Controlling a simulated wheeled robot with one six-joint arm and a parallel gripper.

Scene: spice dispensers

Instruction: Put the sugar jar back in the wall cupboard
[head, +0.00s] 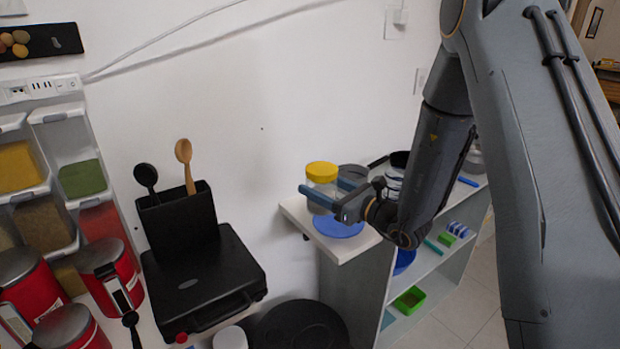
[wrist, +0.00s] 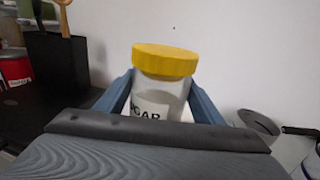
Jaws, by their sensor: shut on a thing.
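The sugar jar (head: 321,180) is a clear jar with a yellow lid, over the left end of a white shelf unit in the head view. In the wrist view the sugar jar (wrist: 160,85) stands upright between the fingers, its label partly hidden by the gripper body. My gripper (head: 328,192) is shut on the jar, one blue finger on each side. A round blue mat (head: 338,228) lies under or just below the jar; I cannot tell whether the jar touches it. I cannot make out the wall cupboard for certain in either view.
A grey container (head: 352,173) stands right behind the jar. The white shelf unit (head: 352,247) holds several other items. To the left are a black appliance (head: 205,280), a black utensil holder (head: 178,225), red canisters (head: 108,275) and spice dispensers (head: 82,178).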

